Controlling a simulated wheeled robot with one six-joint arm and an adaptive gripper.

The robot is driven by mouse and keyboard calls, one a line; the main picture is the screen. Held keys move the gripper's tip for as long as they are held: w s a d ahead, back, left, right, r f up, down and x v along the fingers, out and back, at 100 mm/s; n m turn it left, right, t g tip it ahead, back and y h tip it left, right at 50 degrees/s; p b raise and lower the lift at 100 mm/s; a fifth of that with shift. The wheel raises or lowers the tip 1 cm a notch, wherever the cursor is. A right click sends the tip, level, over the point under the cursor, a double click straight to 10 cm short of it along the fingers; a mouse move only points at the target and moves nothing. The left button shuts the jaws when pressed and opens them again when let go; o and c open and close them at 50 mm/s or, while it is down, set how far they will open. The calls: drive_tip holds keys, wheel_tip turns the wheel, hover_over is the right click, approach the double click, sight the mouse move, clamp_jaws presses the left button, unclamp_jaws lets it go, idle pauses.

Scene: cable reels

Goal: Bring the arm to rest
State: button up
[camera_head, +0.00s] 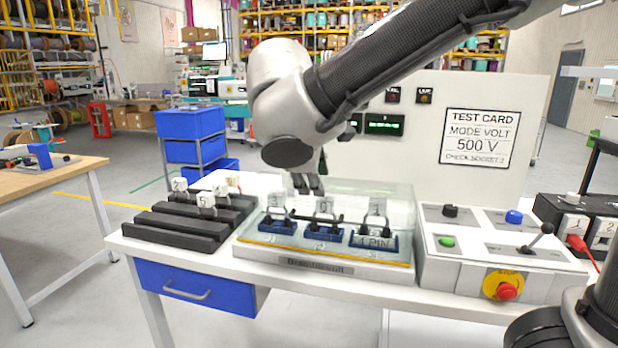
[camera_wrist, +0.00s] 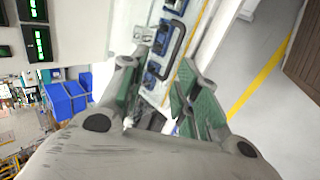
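My arm reaches in from the upper right in the head view, bent at a pale elbow-like joint. My gripper (camera_head: 308,184) hangs low behind the clear cover (camera_head: 400,200) of the test fixture, partly hidden by the arm. In the wrist view my gripper (camera_wrist: 160,105) has its two green-padded fingers spread apart, with nothing held between them. The fixture's blue sockets (camera_wrist: 155,70) show beyond the fingers. In the head view several blue sockets (camera_head: 327,232) with black handles and white tags stand in the fixture.
A black rack (camera_head: 180,228) with white-tagged pieces lies left of the fixture. To the right are a control box (camera_head: 465,245) with a lever and a red stop button (camera_head: 507,291). A panel with a test card (camera_head: 480,137) stands behind.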

drive_tip(key=s+d+f+m+g, duration=0.2)
drive_tip(key=s+d+f, duration=0.1)
drive_tip(key=d, duration=0.3)
drive_tip(key=s+d+f+m+g, duration=0.1)
drive_tip(key=s+d+f+g, duration=0.15)
drive_tip(key=d, duration=0.25)
drive_tip(key=s+d+m+y, duration=0.1)
drive_tip(key=s+d+m, duration=0.2)
drive_tip(key=d, duration=0.4)
drive_tip(key=s+d+r+m, duration=0.1)
drive_tip(key=s+d+m, duration=0.3)
drive_tip(key=d, duration=0.3)
drive_tip(key=s+d+m+t+y, duration=0.1)
drive_tip(key=s+d+m, duration=0.2)
drive_tip(key=d, duration=0.4)
drive_tip(key=shift+s+d+r+m+y, duration=0.2)
drive_tip(key=shift+r+m+y, duration=0.15)
drive_tip(key=shift+m, duration=0.45)
